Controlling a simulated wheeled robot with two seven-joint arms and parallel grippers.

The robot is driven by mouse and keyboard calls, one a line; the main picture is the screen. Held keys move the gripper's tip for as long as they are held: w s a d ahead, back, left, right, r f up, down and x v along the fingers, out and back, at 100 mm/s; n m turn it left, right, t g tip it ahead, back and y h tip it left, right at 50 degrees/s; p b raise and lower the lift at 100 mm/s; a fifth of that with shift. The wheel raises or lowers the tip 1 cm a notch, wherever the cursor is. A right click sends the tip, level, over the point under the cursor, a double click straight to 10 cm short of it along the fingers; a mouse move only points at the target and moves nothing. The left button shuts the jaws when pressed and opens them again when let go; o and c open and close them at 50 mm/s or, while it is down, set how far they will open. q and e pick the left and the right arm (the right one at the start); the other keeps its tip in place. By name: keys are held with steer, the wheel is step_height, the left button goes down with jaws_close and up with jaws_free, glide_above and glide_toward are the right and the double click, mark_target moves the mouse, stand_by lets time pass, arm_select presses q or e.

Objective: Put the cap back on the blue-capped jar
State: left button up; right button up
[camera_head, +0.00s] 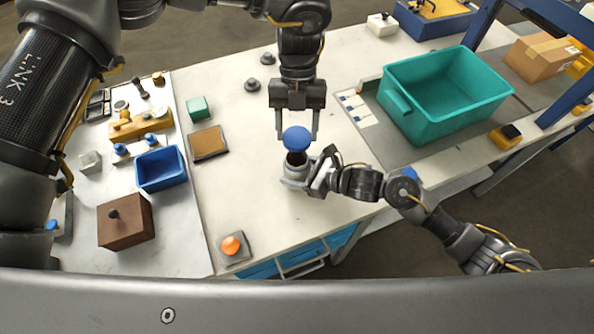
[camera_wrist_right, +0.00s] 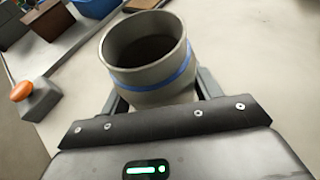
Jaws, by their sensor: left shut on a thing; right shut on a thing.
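The grey jar with a blue band (camera_wrist_right: 150,62) stands upright and uncapped in the right wrist view, its dark inside showing. In the head view the jar (camera_head: 294,172) is partly hidden by the cap and my right gripper. My right gripper (camera_head: 310,178) is shut around the jar's side; its fingers also show in the right wrist view (camera_wrist_right: 163,98). The round blue cap (camera_head: 296,138) is held between the fingertips of my left gripper (camera_head: 297,132), which points down. The cap is above the jar's mouth, apart from it, with a dark opening showing below.
A teal bin (camera_head: 445,95) stands at the right. A blue tray (camera_head: 160,168), a brown box (camera_head: 125,221) and a cork-coloured plate (camera_head: 208,143) are at the left. An orange button (camera_head: 231,245) sits near the front edge. The table around the jar is mostly clear.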

steer(key=c, duration=0.5)
arm_select(q)
glide_toward(297, 169)
steer(key=shift+f, duration=1.5)
arm_select(e)
steer(key=shift+o, duration=0.2)
arm_select(q)
steer(key=shift+f, duration=0.1)
steer(key=shift+f, duration=0.8)
steer(key=shift+f, duration=0.55)
arm_select(e)
jaws_close()
steer(key=shift+d, duration=0.1)
arm_select(q)
steer(key=m+y, duration=0.1)
steer(key=m, duration=0.2)
steer(key=m+y, duration=0.1)
steer(key=m, duration=0.2)
steer(key=shift+s+d+t+y, duration=0.1)
steer(key=shift+d+t+y, duration=0.15)
steer(key=shift+t+y, duration=0.05)
